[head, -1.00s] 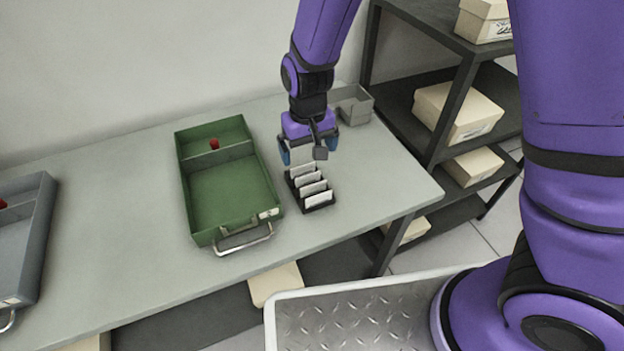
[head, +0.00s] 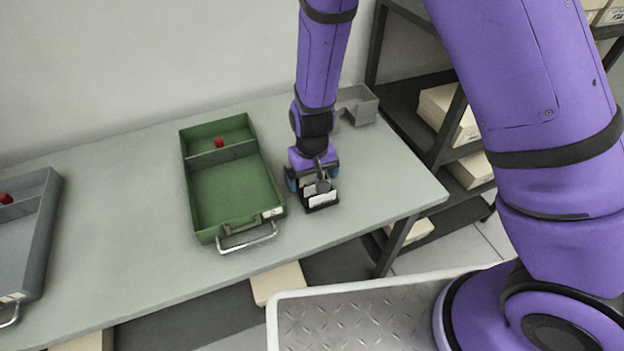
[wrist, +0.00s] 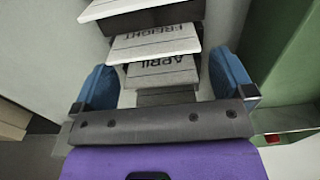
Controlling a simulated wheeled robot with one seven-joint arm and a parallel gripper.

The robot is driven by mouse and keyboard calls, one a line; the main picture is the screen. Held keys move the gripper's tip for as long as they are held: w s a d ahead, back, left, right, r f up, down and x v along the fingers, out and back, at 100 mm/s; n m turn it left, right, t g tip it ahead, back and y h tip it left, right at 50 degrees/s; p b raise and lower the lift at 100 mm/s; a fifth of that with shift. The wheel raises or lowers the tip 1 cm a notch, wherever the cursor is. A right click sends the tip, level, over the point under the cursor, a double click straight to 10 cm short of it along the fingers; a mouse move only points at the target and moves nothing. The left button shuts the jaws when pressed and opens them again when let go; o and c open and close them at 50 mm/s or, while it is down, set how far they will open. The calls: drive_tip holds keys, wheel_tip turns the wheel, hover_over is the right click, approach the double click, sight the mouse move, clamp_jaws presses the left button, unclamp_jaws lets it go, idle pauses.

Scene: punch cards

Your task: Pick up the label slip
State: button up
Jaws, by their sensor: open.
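Several white label slips stand in a small black rack (head: 322,207) on the table; in the head view the front slip (head: 322,197) shows and my gripper hides most of the others. My gripper (head: 312,182) is low over the back of the rack. In the wrist view my gripper (wrist: 164,84) is open, with one blue fingertip on each side of the row of slips. A slip reading APRIL (wrist: 160,71) lies between the fingertips, with a gap on both sides. A slip reading FREIGHT (wrist: 153,43) is beyond it. I cannot tell which slip is meant.
A green case (head: 233,190) with a red item (head: 219,142) stands close left of the rack. A grey tray (head: 25,240) is at the far left. A grey open box (head: 357,104) stands behind the rack. A dark shelf with boxes (head: 445,112) is at right.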

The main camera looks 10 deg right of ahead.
drive_tip(key=shift+c, duration=0.2)
drive_tip(key=c, duration=1)
drive_tip(key=shift+o, duration=0.2)
drive_tip(key=shift+r, duration=0.15)
